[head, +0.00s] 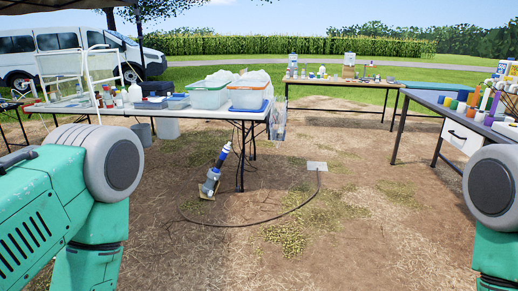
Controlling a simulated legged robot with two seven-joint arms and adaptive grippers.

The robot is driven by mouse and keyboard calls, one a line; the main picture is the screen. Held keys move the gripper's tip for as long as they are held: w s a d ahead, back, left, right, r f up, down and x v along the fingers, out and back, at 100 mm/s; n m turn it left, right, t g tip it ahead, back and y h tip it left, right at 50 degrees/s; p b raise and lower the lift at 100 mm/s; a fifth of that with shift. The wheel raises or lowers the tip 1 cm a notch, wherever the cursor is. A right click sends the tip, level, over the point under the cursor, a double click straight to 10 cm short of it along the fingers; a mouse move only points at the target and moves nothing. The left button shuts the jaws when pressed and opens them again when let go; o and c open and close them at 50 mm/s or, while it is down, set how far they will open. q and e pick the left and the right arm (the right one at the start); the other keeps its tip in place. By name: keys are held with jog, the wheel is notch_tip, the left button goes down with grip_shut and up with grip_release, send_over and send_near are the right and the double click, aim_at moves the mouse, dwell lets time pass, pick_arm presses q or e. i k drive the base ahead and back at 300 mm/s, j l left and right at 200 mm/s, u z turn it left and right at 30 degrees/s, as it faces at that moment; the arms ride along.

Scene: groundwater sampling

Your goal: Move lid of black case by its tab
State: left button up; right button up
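I cannot make out a black case with a lid and tab in the head view. Parts of my two green and grey arms show at the left and right edges. Neither gripper is in the picture, so I cannot see what they hold or touch.
A white table (180,110) at left holds bins (208,96), bottles and a rack. A wooden-topped table (345,82) stands at the back. A dark table (452,104) with coloured items is at right.

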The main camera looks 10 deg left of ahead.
aim_at(153, 86)
jog(key=i, duration=2)
jog(key=i+z, duration=0.15)
jog(key=i, duration=0.85)
jog(key=i+j+z, duration=0.15)
jog(key=i, duration=0.85)
jog(key=i+l, duration=0.2)
jog(key=i, duration=0.85)
jog(key=i+l+z, duration=0.1)
jog(key=i, duration=0.95)
jog(key=i+l+u, duration=0.1)
jog(key=i+u, duration=0.25)
jog(key=i, duration=1.65)
jog(key=i+u, duration=0.3)
jog(key=i, duration=0.2)
jog(key=i+l+u, duration=0.1)
jog(key=i+u, duration=0.15)
jog(key=i, duration=0.3)
jog(key=i+l+u, duration=0.3)
jog(key=i, duration=0.2)
jog(key=j, duration=0.1)
